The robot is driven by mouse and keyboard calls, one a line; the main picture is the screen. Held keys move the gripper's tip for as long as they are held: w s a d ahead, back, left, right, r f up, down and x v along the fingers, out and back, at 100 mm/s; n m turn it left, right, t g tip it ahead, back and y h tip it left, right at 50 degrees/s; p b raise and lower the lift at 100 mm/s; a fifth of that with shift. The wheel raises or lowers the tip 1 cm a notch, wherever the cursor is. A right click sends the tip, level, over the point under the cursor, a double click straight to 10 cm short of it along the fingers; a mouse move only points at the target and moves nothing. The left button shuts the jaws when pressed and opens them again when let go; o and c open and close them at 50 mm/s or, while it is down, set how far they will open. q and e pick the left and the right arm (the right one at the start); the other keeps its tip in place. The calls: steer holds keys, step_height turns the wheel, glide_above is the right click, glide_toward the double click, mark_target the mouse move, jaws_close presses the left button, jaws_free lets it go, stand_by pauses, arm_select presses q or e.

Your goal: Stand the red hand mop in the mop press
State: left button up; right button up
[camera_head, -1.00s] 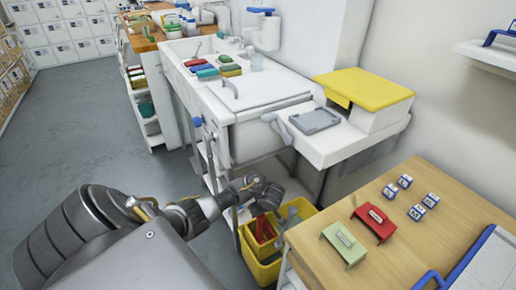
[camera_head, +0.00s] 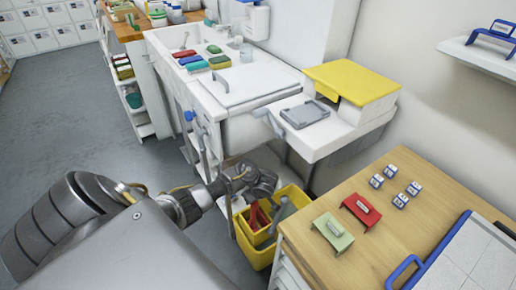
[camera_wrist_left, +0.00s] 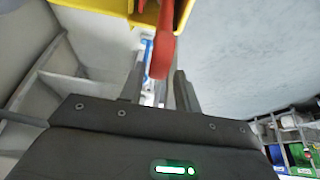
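A yellow mop bucket (camera_head: 258,257) stands on the floor beside the wooden table, with a grey lever (camera_head: 281,213) at its top. A red piece (camera_head: 256,217), seemingly the hand mop, stands at the bucket's opening, below my left gripper (camera_head: 262,184). In the left wrist view, a long red part (camera_wrist_left: 162,52) hangs between the fingers of my left gripper (camera_wrist_left: 160,88), with the yellow rim (camera_wrist_left: 183,14) beyond. The fingers are apart, with a gap beside the red part. Whether the mop is seated in the press is hidden. My right gripper is out of view.
Behind are a white sink (camera_head: 245,86) and a yellow-lidded box (camera_head: 352,82). Grey floor (camera_head: 90,130) is clear at left.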

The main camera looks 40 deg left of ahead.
arm_select(q)
steer(key=w+d+p+v, duration=0.1)
steer(key=p+v, duration=0.7)
steer(key=v, duration=0.1)
steer(key=shift+s+f+p, duration=0.25)
steer(key=shift+s+p, duration=0.05)
steer(key=shift+s, duration=0.05)
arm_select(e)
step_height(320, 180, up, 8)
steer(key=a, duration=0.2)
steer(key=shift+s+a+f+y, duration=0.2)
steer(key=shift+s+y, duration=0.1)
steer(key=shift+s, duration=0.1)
arm_select(q)
steer(key=shift+d+r, duration=0.1)
steer(key=shift+d, duration=0.05)
